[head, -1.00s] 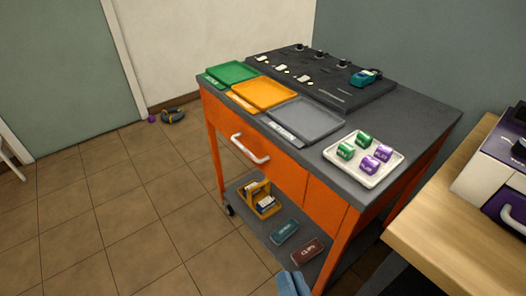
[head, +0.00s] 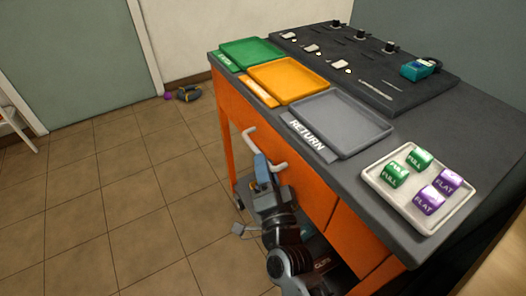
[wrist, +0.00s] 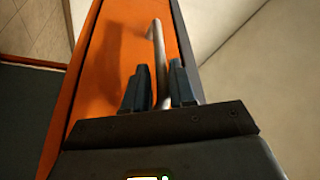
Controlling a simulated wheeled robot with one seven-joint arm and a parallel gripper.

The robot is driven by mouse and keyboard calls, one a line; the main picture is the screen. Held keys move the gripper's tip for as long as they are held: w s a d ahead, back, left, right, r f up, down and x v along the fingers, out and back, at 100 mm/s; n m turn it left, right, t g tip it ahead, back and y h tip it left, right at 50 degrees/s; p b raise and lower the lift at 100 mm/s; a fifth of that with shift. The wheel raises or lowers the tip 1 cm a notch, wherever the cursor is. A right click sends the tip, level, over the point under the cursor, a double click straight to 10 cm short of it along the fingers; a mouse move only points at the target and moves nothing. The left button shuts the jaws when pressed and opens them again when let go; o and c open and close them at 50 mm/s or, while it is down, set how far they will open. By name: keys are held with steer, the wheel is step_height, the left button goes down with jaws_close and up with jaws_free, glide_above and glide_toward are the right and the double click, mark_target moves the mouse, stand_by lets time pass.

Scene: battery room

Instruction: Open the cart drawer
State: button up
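The orange cart drawer (head: 305,188) sits flush in the cart front, below the dark worktop. Its pale bar handle (head: 279,164) is on the drawer's front face. My gripper (head: 262,170) is at the handle in the head view. In the wrist view my gripper (wrist: 160,88) has its two dark fingers apart, with the handle bar (wrist: 157,50) running down into the space between them. The bar's lower end is between the fingers, and I cannot tell whether either finger touches it. My arm hides most of the lower shelf.
On the worktop (head: 365,165) are a green tray (head: 252,53), an orange tray (head: 288,80), a grey tray (head: 340,122) and a white tray (head: 450,222) with green and purple batteries.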

steer(key=shift+x, duration=1.6)
steer(key=shift+c, duration=0.4)
jaws_close()
